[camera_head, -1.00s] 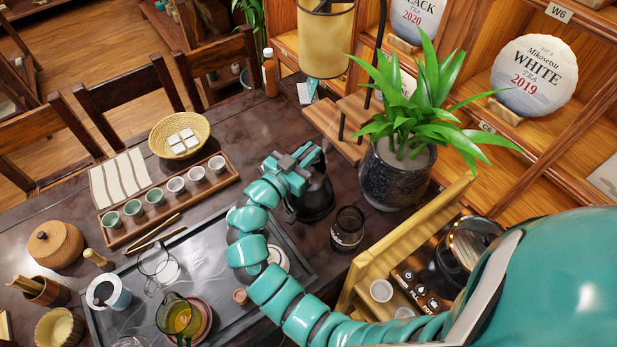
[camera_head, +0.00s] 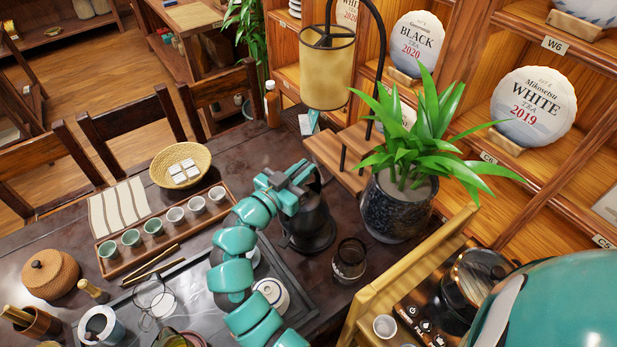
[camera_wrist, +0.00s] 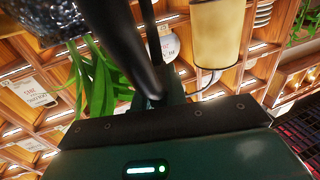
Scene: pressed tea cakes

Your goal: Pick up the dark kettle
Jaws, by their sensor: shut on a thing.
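The dark kettle (camera_head: 309,222) is upright at the back right of the tea table, between the tray and the potted plant. My teal gripper (camera_head: 287,184) is at its upper left side, shut on its handle. In the wrist view, the dark curved handle (camera_wrist: 122,42) runs down to the jaws (camera_wrist: 155,103). The gripper hides part of the kettle's top. I cannot tell whether the kettle's bottom is clear of the dark round base under it.
A dark glass jar (camera_head: 349,261) stands close to the kettle's right. The plant pot (camera_head: 398,207) and a wooden stand (camera_head: 338,160) are behind it. A lamp (camera_head: 328,68) hangs above the stand. A row of cups on a wooden tray (camera_head: 165,232) lies to the left.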

